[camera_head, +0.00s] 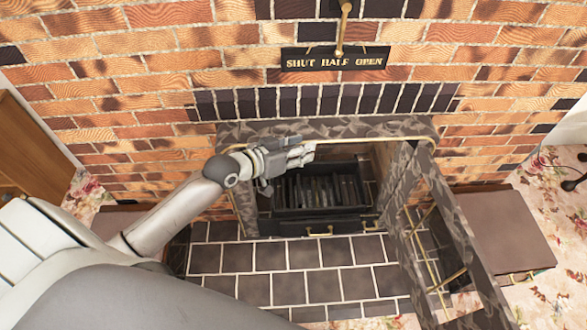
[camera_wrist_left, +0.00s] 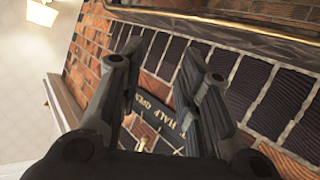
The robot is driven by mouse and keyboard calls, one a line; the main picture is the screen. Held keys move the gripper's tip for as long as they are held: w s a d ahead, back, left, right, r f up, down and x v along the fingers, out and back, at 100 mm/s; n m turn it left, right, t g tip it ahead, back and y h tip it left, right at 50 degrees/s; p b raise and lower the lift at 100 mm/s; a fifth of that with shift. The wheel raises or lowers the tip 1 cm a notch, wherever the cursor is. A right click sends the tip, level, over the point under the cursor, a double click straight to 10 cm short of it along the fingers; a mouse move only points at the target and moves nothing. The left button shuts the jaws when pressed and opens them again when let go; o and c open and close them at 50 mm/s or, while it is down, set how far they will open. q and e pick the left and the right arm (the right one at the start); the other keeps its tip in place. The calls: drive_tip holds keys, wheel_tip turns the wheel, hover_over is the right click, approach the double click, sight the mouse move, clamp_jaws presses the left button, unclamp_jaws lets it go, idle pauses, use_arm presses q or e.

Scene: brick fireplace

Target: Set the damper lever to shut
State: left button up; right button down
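My left gripper (camera_head: 303,153) is in front of the fireplace opening, below the plate and apart from the lever. In the left wrist view my left gripper (camera_wrist_left: 167,68) has its fingers spread with nothing between them; the plate (camera_wrist_left: 155,88) shows beyond.
The firebox holds a dark grate (camera_head: 318,208). A marble-patterned frame with brass rails (camera_head: 455,230) stands out at the right. A brown box (camera_head: 505,228) is beyond it. The dark tiled hearth (camera_head: 290,290) is largely bare. The brick wall around the plate is clear.

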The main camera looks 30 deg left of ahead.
use_arm(q)
drive_tip(key=shift+s+f+b, duration=0.2)
drive_tip(key=shift+s+f, duration=0.35)
drive_tip(key=shift+f, duration=0.3)
drive_tip(key=shift+s+f+b, duration=0.15)
drive_tip(key=shift+s+f, duration=0.35)
drive_tip(key=shift+f, duration=0.3)
drive_tip(key=shift+c, duration=0.4)
